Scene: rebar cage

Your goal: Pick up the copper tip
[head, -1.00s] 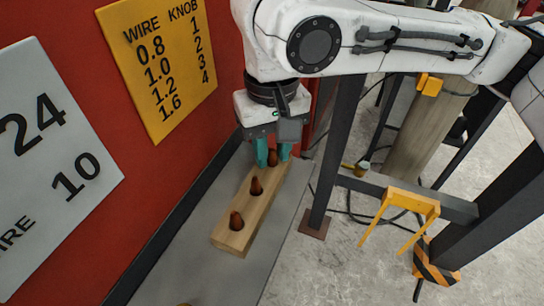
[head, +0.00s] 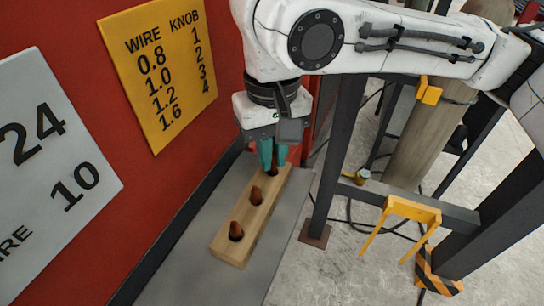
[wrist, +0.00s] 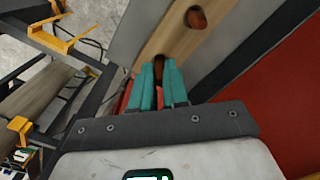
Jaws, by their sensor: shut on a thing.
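My gripper (head: 273,163) has its teal fingers shut on a copper tip at the far end of the wooden block (head: 247,217). In the wrist view the held copper tip (wrist: 158,66) shows as a reddish-brown piece between the fingertips. The fingers hide much of it, and I cannot tell whether it is clear of its hole. Two other copper tips stand in the block: a middle one (head: 256,196) and a near one (head: 236,231). One of these also shows in the wrist view (wrist: 196,19).
The block lies on a grey shelf (head: 187,245) along a red wall panel (head: 95,105). A yellow chart (head: 160,75) and a white number plate (head: 50,165) hang there. A dark steel post (head: 328,165) and a yellow bracket (head: 412,210) stand to the right.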

